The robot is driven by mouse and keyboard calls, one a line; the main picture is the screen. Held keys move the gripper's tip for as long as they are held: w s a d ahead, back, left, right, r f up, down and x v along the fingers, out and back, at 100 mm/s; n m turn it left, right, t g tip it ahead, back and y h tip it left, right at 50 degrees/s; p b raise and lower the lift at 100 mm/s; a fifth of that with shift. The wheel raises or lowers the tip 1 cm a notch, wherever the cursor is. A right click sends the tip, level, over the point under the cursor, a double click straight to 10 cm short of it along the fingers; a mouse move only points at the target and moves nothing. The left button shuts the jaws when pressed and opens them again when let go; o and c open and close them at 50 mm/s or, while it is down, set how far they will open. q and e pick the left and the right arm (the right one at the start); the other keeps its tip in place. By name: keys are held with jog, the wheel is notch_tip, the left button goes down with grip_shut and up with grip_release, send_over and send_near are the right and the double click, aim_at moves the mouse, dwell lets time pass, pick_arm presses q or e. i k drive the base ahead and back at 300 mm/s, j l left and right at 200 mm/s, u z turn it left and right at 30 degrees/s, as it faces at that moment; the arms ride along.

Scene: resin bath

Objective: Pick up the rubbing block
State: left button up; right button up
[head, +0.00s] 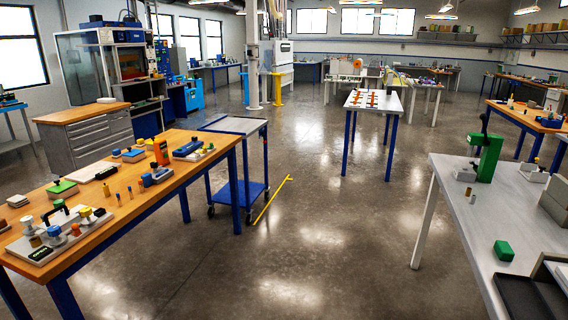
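Neither of my grippers is in view. I cannot tell for sure which thing is the rubbing block. Several small block-like things show: a green block (504,250) lies on the right grey table (450,215), and a green-topped block (62,188) lies on the left wooden table (165,192). A long white block (90,171) and a dark-and-blue block (187,148) also lie on the wooden table. All are too small to tell in detail.
A green press (489,158) and dark trays (520,298) stand on the right table. The floor (320,220) between the tables is clear.

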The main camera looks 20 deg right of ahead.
aim_at(504, 251)
jog(key=i+l+z, duration=0.15)
jog(key=i+z, duration=0.15)
jog(key=z, duration=0.2)
jog(key=i+l+z, duration=0.1)
jog(key=i+z, duration=0.15)
jog(key=z, duration=0.25)
jog(key=i+j+z, duration=0.1)
jog(key=i+z, duration=0.2)
jog(key=z, duration=0.2)
jog(key=i+j+z, duration=0.15)
jog(key=i+z, duration=0.15)
jog(key=z, duration=0.2)
jog(key=i+j+z, duration=0.2)
jog(key=z, duration=0.3)
jog(key=i+j+z, duration=0.2)
jog(key=j+z, duration=0.3)
jog(key=i+j+z, duration=0.15)
jog(key=z, duration=0.25)
jog(key=i+j+z, duration=0.2)
jog(key=z, duration=0.25)
jog(key=i+j+z, duration=0.15)
jog(key=j+z, duration=0.45)
jog(key=z, duration=0.2)
jog(key=i, duration=0.1)
